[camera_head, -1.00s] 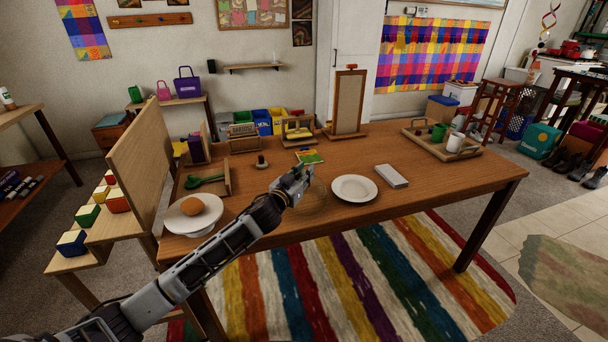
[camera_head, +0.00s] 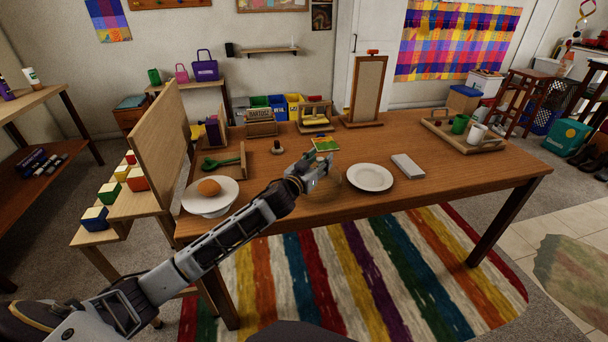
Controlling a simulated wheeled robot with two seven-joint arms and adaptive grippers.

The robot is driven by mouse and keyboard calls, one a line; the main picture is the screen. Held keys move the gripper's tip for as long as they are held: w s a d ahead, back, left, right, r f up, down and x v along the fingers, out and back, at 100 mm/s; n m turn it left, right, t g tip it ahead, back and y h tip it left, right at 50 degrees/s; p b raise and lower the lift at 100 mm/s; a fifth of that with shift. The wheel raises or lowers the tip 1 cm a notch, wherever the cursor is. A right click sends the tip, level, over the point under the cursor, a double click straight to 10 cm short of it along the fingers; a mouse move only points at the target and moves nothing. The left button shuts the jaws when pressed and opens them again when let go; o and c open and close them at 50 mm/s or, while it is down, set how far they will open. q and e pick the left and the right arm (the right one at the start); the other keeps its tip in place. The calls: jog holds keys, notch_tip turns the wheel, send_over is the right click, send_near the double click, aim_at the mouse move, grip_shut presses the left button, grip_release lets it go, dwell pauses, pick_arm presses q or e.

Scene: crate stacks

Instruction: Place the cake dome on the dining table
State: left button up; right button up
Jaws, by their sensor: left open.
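The cake dome (camera_head: 338,190) is clear and shows only as a faint outline on the wooden dining table (camera_head: 430,188), left of a white plate. My left gripper (camera_head: 318,170) is open at the dome's upper left. I cannot tell whether its fingers still touch the dome. A white cake stand (camera_head: 222,206) with a round brown cake (camera_head: 208,187) on it stands uncovered at the table's left end. My right gripper is not in view.
The white plate (camera_head: 370,178) and a pale block (camera_head: 407,166) lie right of the gripper. A tray (camera_head: 484,149) with mugs is at the right end. An upright wooden panel (camera_head: 170,140) stands left. Table space in front of the tray is clear.

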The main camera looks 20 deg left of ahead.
pick_arm(q)
jog(key=shift+s+a, duration=0.2)
jog(key=shift+s, duration=0.8)
jog(key=shift+s+a, duration=0.2)
jog(key=shift+s, duration=0.8)
jog(key=shift+s+a, duration=0.15)
jog(key=shift+s, duration=0.7)
jog(key=shift+s+a+p, duration=0.15)
jog(key=shift+s+a, duration=0.05)
jog(key=shift+s, duration=0.75)
jog(key=shift+s+a+p, duration=0.15)
jog(key=shift+s, duration=0.75)
jog(key=shift+s+a+p, duration=0.15)
jog(key=shift+s+a, duration=0.05)
jog(key=shift+s, duration=0.75)
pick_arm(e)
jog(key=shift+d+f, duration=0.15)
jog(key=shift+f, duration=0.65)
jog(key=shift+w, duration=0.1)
